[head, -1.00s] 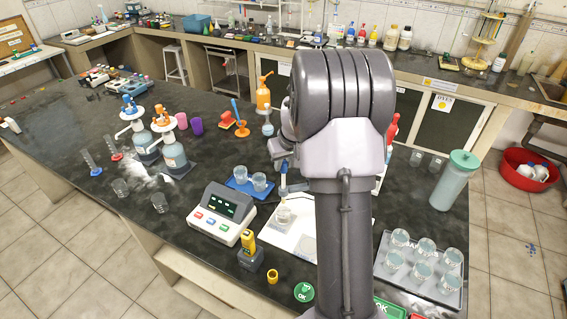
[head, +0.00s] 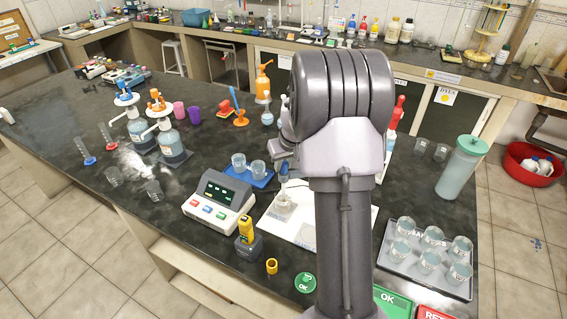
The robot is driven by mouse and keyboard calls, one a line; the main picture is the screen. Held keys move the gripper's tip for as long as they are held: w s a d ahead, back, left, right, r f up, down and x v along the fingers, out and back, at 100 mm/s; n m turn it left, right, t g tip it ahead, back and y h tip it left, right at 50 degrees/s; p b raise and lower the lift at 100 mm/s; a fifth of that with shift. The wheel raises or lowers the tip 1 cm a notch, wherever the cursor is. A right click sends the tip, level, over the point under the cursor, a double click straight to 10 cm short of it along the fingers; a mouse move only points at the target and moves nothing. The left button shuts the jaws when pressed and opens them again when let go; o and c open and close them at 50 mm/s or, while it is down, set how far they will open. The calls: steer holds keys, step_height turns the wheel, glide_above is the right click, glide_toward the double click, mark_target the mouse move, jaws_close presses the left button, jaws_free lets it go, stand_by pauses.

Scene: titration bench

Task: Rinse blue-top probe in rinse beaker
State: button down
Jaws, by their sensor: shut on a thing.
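The blue-top probe (head: 283,173) hangs upright below my gripper (head: 284,160), which is shut on its upper part. The gripper's fingers are small in view and partly hidden by my arm. The probe's lower end is over or in a small clear beaker (head: 283,204) on the white mat (head: 270,230). I cannot tell whether the tip is inside it. Two more clear beakers, a left one (head: 238,162) and a right one (head: 258,168), stand on a blue tray (head: 247,181) just left of the probe. I cannot tell which beaker is the rinse beaker.
A meter (head: 218,201) with a screen stands left of the mat, with a yellow-topped holder (head: 246,235) in front. A tray of several beakers (head: 383,264) and a tall green-lidded bottle (head: 459,168) are at right. My arm hides the mat's middle.

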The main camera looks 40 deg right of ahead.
steer(key=c, duration=1.2)
jaws_free()
steer(key=shift+r, duration=0.1)
steer(key=shift+c, duration=0.2)
steer(key=p+v, duration=0.3)
steer(key=v, duration=1.4)
steer(key=shift+r, duration=0.15)
steer(key=shift+a, duration=0.15)
steer(key=s+a+f+t+b, duration=0.1)
steer(key=s+a+b, duration=0.15)
steer(key=a, duration=0.45)
steer(key=s+a+b, duration=0.1)
steer(key=a+b, duration=0.3)
steer(key=a, duration=0.4)
steer(key=s+a+f+y+b, duration=0.1)
steer(key=s+a+f+b, duration=0.2)
steer(key=s+a, duration=0.4)
steer(key=s+a+f+y+b, duration=0.2)
steer(key=s+a+f, duration=0.3)
steer(key=s+a, duration=0.3)
steer(key=shift+a+m+t+b, duration=0.3)
steer(key=shift+a+b, duration=0.4)
steer(key=shift+a, duration=0.5)
